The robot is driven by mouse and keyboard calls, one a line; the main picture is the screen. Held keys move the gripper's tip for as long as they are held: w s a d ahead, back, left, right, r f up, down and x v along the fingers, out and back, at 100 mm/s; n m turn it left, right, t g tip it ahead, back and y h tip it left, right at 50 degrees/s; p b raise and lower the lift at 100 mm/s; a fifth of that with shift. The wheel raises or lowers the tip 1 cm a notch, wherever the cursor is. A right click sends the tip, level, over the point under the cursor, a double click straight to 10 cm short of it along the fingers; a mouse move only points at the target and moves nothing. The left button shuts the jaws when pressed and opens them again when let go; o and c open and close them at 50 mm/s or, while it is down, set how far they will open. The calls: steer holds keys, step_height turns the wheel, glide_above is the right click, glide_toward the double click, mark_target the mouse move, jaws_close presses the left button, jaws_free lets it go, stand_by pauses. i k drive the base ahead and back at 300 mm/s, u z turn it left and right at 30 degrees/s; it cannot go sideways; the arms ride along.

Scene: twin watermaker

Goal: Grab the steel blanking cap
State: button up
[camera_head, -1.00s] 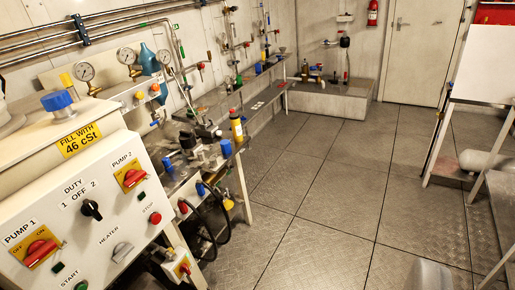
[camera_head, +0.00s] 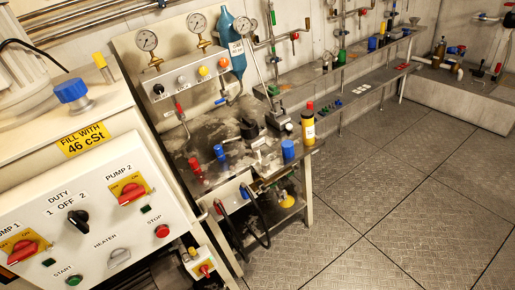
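I cannot pick out the steel blanking cap for certain. Several small fittings stand on the steel workbench (camera_head: 212,131) in the middle of the view, and some of them look metallic but are too small to tell. Among them are a red fitting (camera_head: 195,166), a blue fitting (camera_head: 220,152), a larger blue cylinder (camera_head: 288,150) and a dark clamp-like block (camera_head: 249,129). My gripper is not in view.
A white control panel (camera_head: 95,222) with pump switches fills the left. A yellow bottle (camera_head: 308,127) stands at the bench's right end. Black hoses (camera_head: 262,225) hang at the bench front. Long shelves (camera_head: 350,65) run along the wall. The floor (camera_head: 400,190) at right is clear.

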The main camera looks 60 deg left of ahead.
mark_target(265, 164)
steer(key=u, duration=0.65)
steer(key=i, duration=1.05)
steer(key=u, duration=0.85)
steer(key=k, duration=0.65)
steer(key=u, duration=0.15)
steer(key=i, duration=0.7)
steer(key=z, duration=0.15)
